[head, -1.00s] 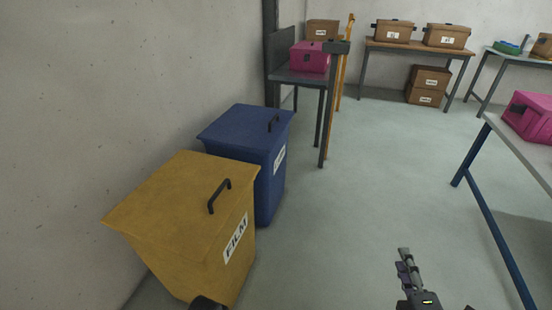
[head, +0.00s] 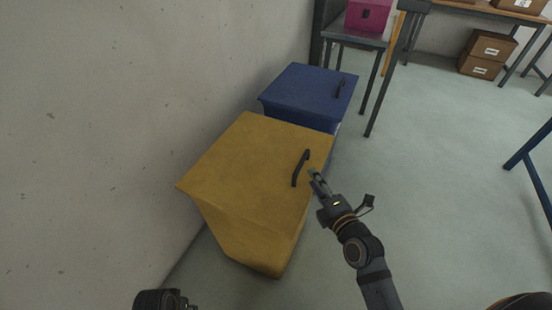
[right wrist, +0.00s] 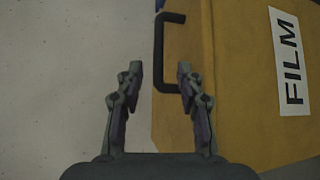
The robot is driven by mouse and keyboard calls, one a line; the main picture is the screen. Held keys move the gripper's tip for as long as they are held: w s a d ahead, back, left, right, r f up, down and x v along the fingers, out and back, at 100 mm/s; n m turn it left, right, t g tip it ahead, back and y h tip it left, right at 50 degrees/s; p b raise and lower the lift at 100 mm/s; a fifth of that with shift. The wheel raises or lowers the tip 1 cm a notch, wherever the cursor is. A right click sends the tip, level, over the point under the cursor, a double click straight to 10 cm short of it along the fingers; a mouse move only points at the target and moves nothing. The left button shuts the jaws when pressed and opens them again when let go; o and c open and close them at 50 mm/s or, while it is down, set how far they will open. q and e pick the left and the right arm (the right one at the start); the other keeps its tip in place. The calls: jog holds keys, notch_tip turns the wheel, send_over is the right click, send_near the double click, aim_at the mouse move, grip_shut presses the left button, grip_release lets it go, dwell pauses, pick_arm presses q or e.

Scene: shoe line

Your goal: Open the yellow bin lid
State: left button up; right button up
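The yellow bin (head: 250,225) stands by the wall at the left, its flat yellow lid (head: 245,155) down. A black bar handle (head: 300,168) is near the lid's right edge. It also shows in the right wrist view (right wrist: 158,55), beside the bin's FILM label (right wrist: 290,62). My right gripper (head: 314,175) is just right of the handle in the head view. In the right wrist view the right gripper (right wrist: 158,74) is open and empty, with the handle's long bar lined up between its fingertips; I see no grip. Of my left arm only a dark part shows at the bottom left.
A blue lidded bin (head: 308,92) stands directly behind the yellow one. A grey stand (head: 350,38) holding a pink box (head: 367,15) is behind that. The wall closes off the left side. Open floor (head: 430,160) lies to the right.

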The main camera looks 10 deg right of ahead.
aim_at(303, 161)
jog(key=x, duration=0.9)
jog(key=shift+a, duration=0.1)
jog(key=shift+r, duration=0.1)
jog(key=shift+c, duration=0.2)
grip_shut()
